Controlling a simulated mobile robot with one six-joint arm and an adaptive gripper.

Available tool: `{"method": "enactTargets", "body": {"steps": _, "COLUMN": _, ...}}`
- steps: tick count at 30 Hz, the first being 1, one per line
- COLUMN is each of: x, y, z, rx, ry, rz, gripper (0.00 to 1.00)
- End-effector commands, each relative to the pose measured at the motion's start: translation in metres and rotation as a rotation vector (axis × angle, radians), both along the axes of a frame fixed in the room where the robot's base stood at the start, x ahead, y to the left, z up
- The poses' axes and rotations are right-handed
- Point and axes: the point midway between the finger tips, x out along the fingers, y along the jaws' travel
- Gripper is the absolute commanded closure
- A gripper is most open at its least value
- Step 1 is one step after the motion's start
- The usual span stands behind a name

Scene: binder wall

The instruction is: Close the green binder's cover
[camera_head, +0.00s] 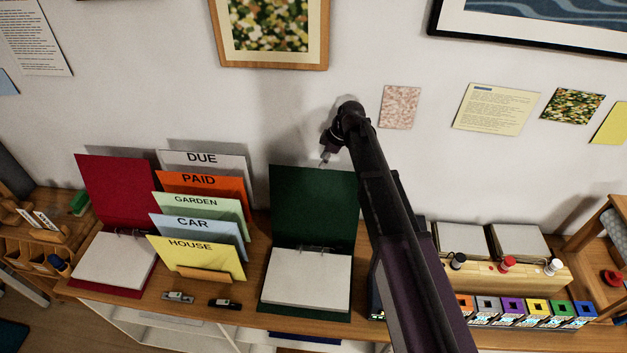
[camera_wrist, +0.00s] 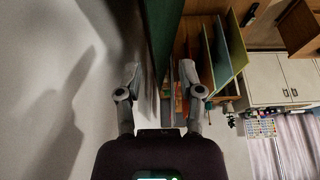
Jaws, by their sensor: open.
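The green binder (camera_head: 312,205) stands open on the wooden desk. Its dark green cover is raised upright at the back, near the wall, and its white pages (camera_head: 307,280) lie flat in front with the rings between. My gripper (camera_head: 325,158) is at the top edge of the cover, near its middle. In the wrist view my gripper (camera_wrist: 160,78) has its two fingers spread, with the green cover (camera_wrist: 163,30) ahead, edge-on between their lines. I cannot tell whether a finger touches it.
Left of the green binder stand labelled folders (camera_head: 205,215) in a holder and an open red binder (camera_head: 115,195). Two small staplers (camera_head: 225,304) lie in front. At right is a wooden stand (camera_head: 500,268) with stamps, above several coloured boxes (camera_head: 530,308). The wall (camera_head: 180,90) is close behind.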

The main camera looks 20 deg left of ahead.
Motion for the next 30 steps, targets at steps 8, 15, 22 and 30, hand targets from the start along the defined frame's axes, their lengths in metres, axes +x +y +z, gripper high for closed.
{"method": "enactTargets", "body": {"steps": 8, "x": -0.002, "y": 0.01, "z": -0.026, "rx": 0.0, "ry": -0.001, "rz": 0.002, "gripper": 0.51}}
{"method": "enactTargets", "body": {"steps": 15, "x": -0.004, "y": 0.018, "z": -0.045, "rx": 0.0, "ry": -0.001, "rz": 0.003, "gripper": 0.51}}
{"method": "enactTargets", "body": {"steps": 22, "x": -0.006, "y": 0.025, "z": -0.062, "rx": 0.0, "ry": -0.001, "rz": 0.002, "gripper": 0.51}}
{"method": "enactTargets", "body": {"steps": 30, "x": -0.007, "y": 0.031, "z": -0.074, "rx": 0.0, "ry": -0.001, "rz": 0.002, "gripper": 0.51}}
